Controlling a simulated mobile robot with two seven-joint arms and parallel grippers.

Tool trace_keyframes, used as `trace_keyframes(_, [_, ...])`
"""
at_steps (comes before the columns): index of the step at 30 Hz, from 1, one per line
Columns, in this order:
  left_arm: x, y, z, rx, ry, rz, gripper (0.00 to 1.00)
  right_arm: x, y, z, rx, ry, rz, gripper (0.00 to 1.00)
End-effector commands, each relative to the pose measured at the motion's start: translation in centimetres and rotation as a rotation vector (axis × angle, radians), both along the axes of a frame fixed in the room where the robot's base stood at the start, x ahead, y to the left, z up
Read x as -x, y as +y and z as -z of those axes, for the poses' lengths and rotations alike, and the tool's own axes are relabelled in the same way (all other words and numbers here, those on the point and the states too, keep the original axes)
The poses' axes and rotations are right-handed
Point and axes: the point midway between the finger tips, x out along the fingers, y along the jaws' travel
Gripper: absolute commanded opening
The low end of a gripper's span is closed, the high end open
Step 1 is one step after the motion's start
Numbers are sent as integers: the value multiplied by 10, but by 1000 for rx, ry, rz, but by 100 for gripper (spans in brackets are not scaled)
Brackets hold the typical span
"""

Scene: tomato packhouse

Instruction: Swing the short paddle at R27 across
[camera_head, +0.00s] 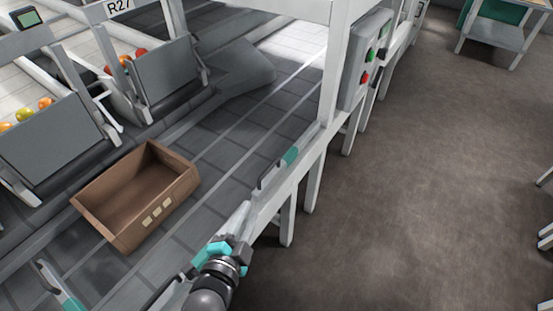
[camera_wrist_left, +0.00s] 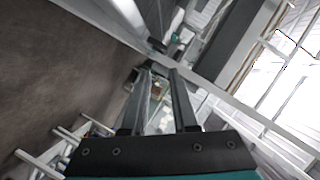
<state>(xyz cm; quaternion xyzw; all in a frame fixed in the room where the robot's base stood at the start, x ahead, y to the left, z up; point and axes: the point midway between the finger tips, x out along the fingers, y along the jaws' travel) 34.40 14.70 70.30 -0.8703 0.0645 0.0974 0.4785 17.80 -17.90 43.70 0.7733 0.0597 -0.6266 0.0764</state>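The R27 sign (camera_head: 118,6) stands at the upper left, above a grey chute plate. Near it a dark grey slab (camera_head: 240,68) reaches over the belt. A short dark bar with a teal grip (camera_head: 290,156) sits at the front rail; I cannot tell which of these is the short paddle. My left gripper (camera_head: 229,248) is over the front rail, nearer than that bar and apart from it. The wrist view shows its two dark fingers (camera_wrist_left: 160,75) spread, with no held thing clear between them. My right gripper is not in view.
A brown box (camera_head: 122,232) sits on the grey belt (camera_head: 225,155). Another teal-gripped bar (camera_head: 62,290) is at the lower left. Tomatoes (camera_head: 25,113) lie behind the chute plates. A control box (camera_head: 366,62) hangs on a white post.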

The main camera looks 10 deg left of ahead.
Motion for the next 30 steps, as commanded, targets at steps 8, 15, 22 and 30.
trace_keyframes(8, [-15, 1, -4, -17, -22, 1, 27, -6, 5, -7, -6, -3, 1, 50])
trace_keyframes(15, [-47, 0, 3, -16, -21, 1, 27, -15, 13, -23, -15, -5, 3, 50])
trace_keyframes(22, [-75, -1, 10, -14, -21, 2, 27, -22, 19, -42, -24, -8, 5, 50])
trace_keyframes(30, [-113, -1, 19, -15, -19, 2, 27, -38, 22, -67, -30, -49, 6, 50])
